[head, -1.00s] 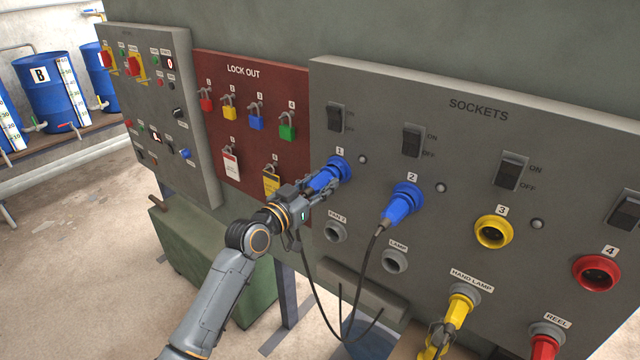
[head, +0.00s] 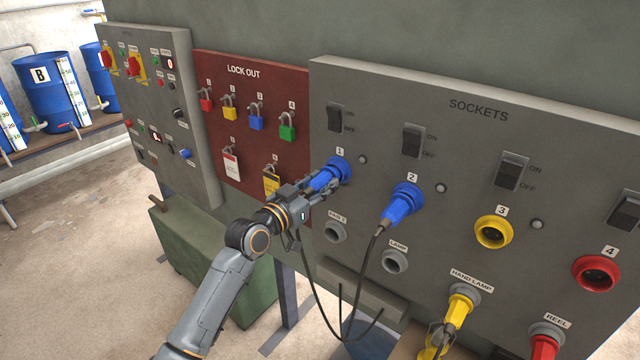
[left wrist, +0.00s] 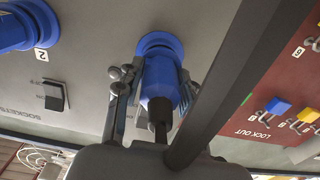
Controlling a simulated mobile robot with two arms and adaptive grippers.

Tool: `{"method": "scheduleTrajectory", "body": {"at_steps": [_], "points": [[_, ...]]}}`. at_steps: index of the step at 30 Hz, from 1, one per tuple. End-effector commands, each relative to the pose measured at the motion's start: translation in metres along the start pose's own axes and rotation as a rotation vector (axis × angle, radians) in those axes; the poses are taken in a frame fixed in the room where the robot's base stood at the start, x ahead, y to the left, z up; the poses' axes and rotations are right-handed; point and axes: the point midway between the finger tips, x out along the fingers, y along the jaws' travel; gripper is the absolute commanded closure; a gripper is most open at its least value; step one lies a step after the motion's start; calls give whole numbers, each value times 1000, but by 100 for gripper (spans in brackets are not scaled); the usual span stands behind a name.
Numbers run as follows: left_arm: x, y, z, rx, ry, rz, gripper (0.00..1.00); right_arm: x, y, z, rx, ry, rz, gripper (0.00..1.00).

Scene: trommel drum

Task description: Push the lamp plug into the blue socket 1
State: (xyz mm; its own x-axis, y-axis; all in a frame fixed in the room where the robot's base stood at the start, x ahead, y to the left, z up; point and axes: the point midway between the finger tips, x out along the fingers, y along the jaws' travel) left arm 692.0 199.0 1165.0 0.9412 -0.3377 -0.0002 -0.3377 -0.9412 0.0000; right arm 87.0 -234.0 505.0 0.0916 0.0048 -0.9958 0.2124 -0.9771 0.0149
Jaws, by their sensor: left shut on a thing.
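The sockets panel (head: 480,140) carries blue socket 1 (head: 341,166) at its left end. A blue plug (head: 322,181) points into socket 1, with its front end at the socket mouth. My left gripper (head: 322,190) is shut on this plug. In the left wrist view the blue plug (left wrist: 160,85) lies between the two fingers, lined up with the blue socket ring (left wrist: 160,42); no gap shows between them. How deep it sits I cannot tell. A dark cable hangs from my gripper. My right gripper is not in view.
Another blue plug (head: 398,207) sits in blue socket 2, its cable looping down. Yellow socket 3 (head: 493,232) and red socket 4 (head: 597,273) are empty. The grey FAN 2 (head: 335,232) and LAMP (head: 395,261) holders are empty. The red lock-out board (head: 240,120) with padlocks is left of the panel.

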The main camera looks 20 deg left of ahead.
Motion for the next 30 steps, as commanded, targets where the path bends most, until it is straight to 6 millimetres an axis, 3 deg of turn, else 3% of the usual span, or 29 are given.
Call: {"method": "scheduleTrajectory", "body": {"at_steps": [25,26,29,30], "points": [[8,0,-1,0,3,0,100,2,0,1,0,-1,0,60],[8,0,-1,0,2,0,58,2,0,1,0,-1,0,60],[8,0,-1,0,2,0,37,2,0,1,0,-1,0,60],[8,0,-1,0,2,0,35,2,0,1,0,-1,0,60]]}}
